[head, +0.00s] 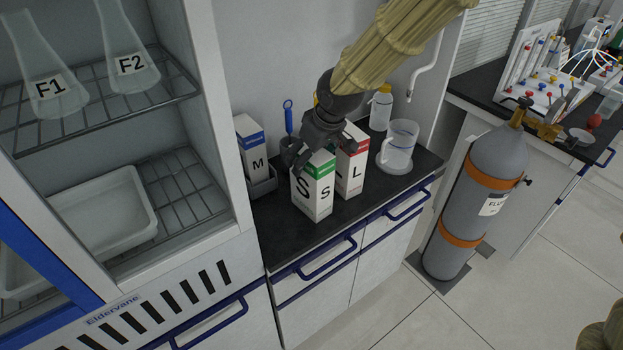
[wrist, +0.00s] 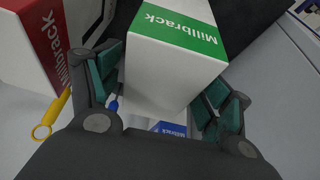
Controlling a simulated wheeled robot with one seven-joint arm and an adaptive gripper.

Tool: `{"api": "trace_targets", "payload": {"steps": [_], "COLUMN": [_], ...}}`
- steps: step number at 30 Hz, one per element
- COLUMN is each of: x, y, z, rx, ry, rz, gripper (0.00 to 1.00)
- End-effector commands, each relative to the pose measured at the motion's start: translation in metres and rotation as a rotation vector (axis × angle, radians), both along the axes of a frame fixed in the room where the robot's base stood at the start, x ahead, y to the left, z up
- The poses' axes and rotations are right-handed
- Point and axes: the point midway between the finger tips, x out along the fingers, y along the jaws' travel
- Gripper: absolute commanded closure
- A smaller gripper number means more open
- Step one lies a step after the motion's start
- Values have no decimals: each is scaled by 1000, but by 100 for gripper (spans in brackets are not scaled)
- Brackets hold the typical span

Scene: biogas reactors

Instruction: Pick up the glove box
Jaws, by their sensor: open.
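Three white glove boxes stand on the dark counter: one with a green band marked S (head: 313,192), one with a red band marked L (head: 352,170), and one with a blue band marked M (head: 252,150). My gripper (head: 314,152) is at the top of the S box, with its fingers open. In the wrist view the green-banded box (wrist: 178,60) lies between the two open fingers (wrist: 163,88); I cannot tell whether they touch it. The red-banded box (wrist: 35,45) is left of the fingers there, and part of the blue-banded box (wrist: 172,129) shows below.
A blue-handled tool (head: 288,117) stands behind the S box. A clear beaker (head: 399,147) and a yellow-capped bottle (head: 381,108) stand right of the L box. A glass-fronted cabinet (head: 222,130) rises at left; a gas cylinder (head: 470,205) stands right.

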Motion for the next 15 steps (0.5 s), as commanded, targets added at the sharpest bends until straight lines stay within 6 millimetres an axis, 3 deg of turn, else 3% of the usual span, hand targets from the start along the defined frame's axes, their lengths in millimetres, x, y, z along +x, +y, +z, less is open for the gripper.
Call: {"api": "trace_targets", "payload": {"steps": [6, 15], "x": [6, 7], "y": [5, 5], "z": [-18, -21], "rx": [-1, 1], "ry": [1, -1], "rz": [0, 0], "gripper": [21, 21]}}
